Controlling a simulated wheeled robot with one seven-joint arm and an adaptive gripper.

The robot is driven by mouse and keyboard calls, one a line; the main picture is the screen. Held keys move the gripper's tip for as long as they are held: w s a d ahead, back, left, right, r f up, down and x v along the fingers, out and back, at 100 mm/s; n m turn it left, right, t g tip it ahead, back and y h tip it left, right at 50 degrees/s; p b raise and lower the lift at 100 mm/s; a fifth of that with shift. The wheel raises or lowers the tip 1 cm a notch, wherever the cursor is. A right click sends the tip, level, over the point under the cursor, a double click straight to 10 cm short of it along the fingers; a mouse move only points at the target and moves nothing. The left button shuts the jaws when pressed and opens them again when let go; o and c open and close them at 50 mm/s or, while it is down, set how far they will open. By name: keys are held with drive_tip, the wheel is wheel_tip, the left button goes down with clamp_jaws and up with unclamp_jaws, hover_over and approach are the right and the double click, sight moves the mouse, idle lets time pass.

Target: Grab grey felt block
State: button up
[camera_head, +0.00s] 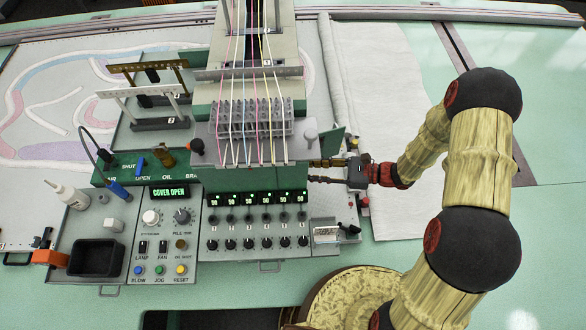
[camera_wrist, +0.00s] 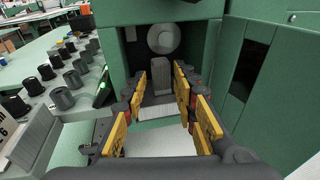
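My gripper (camera_head: 328,171) reaches in from the right at the side of the green tufting head (camera_head: 240,135). The wrist view shows my gripper (camera_wrist: 160,88) open, its yellow-padded fingers apart and pointing into a green-walled recess. An upright grey block (camera_wrist: 161,78) stands inside the recess, beyond and between the fingertips, in front of a round grey disc (camera_wrist: 164,37). I see gaps on both sides of it. A small light grey block (camera_head: 114,225) also lies on the left console. I cannot tell from looks alone which is felt.
An open green door (camera_wrist: 250,65) stands at the right of the recess. Black knobs (camera_wrist: 63,97) line the panel at left. A black tray (camera_head: 97,257) and a white bottle (camera_head: 70,196) stand on the left console. White cloth (camera_head: 385,110) lies under my arm.

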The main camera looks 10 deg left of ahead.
drive_tip(key=a, duration=0.4)
drive_tip(key=a+f, duration=0.1)
drive_tip(key=a, duration=0.1)
drive_tip(key=shift+a+p, duration=0.1)
drive_tip(key=shift+p, duration=0.25)
drive_tip(key=shift+c, duration=0.9)
drive_tip(key=c, duration=0.4)
drive_tip(key=shift+c, duration=0.4)
drive_tip(key=shift+r, duration=0.1)
